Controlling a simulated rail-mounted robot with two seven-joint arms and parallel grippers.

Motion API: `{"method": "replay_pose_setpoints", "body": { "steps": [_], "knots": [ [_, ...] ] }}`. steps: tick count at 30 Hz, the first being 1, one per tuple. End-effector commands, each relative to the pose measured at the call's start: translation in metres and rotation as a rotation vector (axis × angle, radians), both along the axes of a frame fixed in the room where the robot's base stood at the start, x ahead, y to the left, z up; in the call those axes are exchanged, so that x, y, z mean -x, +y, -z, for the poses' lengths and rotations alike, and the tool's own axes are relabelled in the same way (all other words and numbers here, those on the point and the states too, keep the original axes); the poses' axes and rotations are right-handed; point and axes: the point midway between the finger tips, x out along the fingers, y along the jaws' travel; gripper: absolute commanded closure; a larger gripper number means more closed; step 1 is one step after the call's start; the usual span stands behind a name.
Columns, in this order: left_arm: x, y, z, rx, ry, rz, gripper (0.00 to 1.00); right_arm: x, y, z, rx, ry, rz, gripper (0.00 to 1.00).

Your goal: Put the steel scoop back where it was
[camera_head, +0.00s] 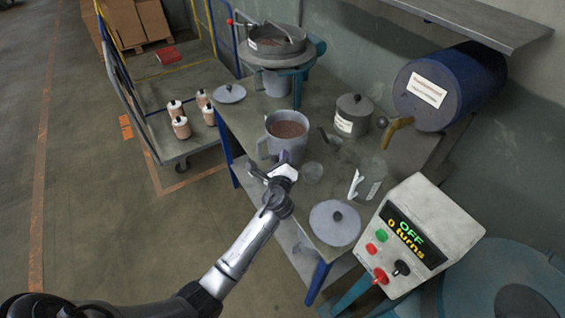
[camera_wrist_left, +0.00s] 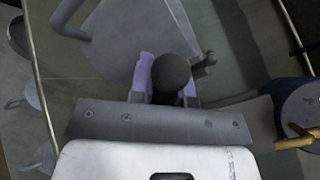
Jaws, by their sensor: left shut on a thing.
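My left gripper (camera_head: 283,160) is beside the front of a grey jug (camera_head: 267,147) of brown material on the bench. In the left wrist view, the purple fingers (camera_wrist_left: 168,82) are shut around a dark round knob, which looks like the handle end of the steel scoop (camera_wrist_left: 171,73). The rest of the held thing is hidden from the head view by the gripper, and its bowl cannot be made out. A grey body with a side handle, probably the jug, lies just beyond the fingers in the wrist view. My right gripper is not in view.
A clear cup (camera_head: 312,171), a small dark piece (camera_head: 329,138) and a lidded labelled pot (camera_head: 352,117) stand to the right of the gripper. A round lid (camera_head: 335,223) and a control box (camera_head: 417,240) are nearer. The mill (camera_head: 275,45) stands at the back.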

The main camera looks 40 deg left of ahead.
Motion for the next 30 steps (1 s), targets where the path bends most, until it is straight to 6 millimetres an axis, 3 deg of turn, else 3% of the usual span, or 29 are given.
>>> {"method": "replay_pose_setpoints", "body": {
  "steps": [2, 14, 15, 22, 30],
  "knots": [
    [0.0000, 0.0000, 0.0103, 0.000, 0.001, -0.001, 1.00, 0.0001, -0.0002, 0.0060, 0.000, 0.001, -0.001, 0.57],
    [0.0000, -0.0001, 0.0136, 0.000, 0.000, 0.000, 1.00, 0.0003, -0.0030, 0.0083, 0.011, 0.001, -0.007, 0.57],
    [0.0001, -0.0001, 0.0141, -0.001, 0.001, 0.000, 0.82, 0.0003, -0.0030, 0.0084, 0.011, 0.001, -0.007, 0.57],
    [0.0001, -0.0002, 0.0132, -0.001, 0.001, 0.000, 0.60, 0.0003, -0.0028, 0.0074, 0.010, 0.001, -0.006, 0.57],
    [0.0002, -0.0001, 0.0121, -0.001, 0.001, 0.000, 0.57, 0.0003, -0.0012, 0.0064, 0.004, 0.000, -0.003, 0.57]
  ]
}}
